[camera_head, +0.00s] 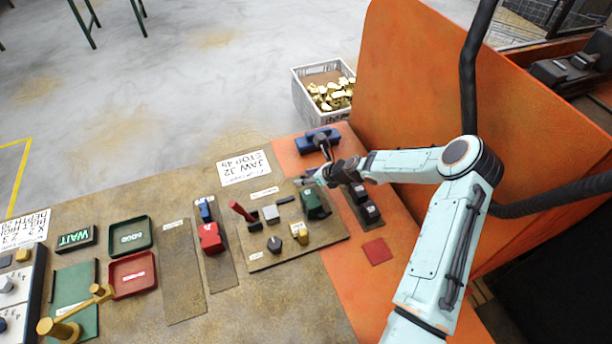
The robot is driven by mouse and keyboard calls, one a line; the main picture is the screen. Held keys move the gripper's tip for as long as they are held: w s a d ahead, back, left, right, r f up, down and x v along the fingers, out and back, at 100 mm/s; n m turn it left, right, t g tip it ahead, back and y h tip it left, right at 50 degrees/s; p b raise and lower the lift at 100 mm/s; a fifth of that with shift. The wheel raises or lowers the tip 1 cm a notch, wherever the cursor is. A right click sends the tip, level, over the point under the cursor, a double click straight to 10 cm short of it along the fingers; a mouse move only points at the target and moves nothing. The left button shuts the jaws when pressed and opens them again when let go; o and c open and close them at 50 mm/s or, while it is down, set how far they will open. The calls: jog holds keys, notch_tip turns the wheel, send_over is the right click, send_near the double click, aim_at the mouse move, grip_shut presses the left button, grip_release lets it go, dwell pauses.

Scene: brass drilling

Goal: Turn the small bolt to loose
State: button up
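My gripper (316,176) hangs at the far right corner of a tan fixture board (330,234), close to a dark green block (314,206). Its fingers are small and partly merged with the dark parts around them, so I cannot tell whether they are open or shut, or whether they touch anything. I cannot pick out the small bolt with certainty. The small labels are unreadable.
A blue block (318,140) stands behind my gripper. Black switches (368,212) lie right of the board, near a red square (377,251). Red and blue blocks (210,238), red (133,274) and green trays stand left. An orange panel (425,80) rises behind.

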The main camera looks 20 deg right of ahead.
grip_shut()
jog(key=shift+n+y, duration=0.3)
jog(key=n+g, duration=0.1)
jog(key=n+g+y, duration=0.1)
jog(key=n, duration=0.1)
jog(key=n+y, duration=0.1)
jog(key=shift+w+d+n+g, duration=0.2)
jog(key=shift+w+n+g, duration=0.1)
jog(key=shift+g, duration=0.1)
jog(key=n+g+y, duration=0.1)
jog(key=n+g, duration=0.1)
jog(key=n+g+y, duration=0.1)
jog(key=n+g, duration=0.1)
jog(key=n, duration=0.1)
jog(key=shift+w+n, duration=0.15)
jog(key=shift+n, duration=0.15)
dwell(0.4)
